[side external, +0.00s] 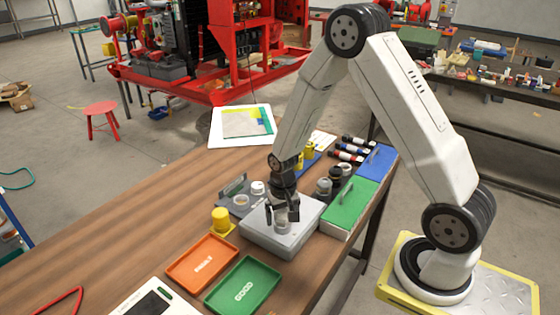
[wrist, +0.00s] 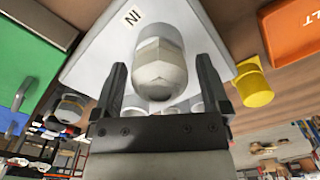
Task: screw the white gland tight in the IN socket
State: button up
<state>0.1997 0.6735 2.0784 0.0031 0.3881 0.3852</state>
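The white gland (wrist: 160,65) stands on the grey box (wrist: 100,45) beside the IN label (wrist: 132,17). In the side view the pale gland (side external: 283,227) shows at the top of the grey box (side external: 262,236), below and between my fingers. My gripper (wrist: 161,62) is open, with one finger on each side of the gland and a visible gap to it on both sides. In the side view my gripper (side external: 284,212) points down over the box. The IN socket itself is hidden under the gland, so its seating cannot be seen.
A yellow knob (side external: 221,218) stands left of the box. An orange tray (side external: 201,262) and a green GOOD tray (side external: 243,284) lie in front. A green case (side external: 346,205) and dark fittings (side external: 324,188) stand close on the right.

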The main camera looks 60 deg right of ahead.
jog(key=c, duration=1)
jog(key=shift+m, duration=2.3)
jog(key=shift+m, duration=2.3)
jog(key=o, duration=1.2)
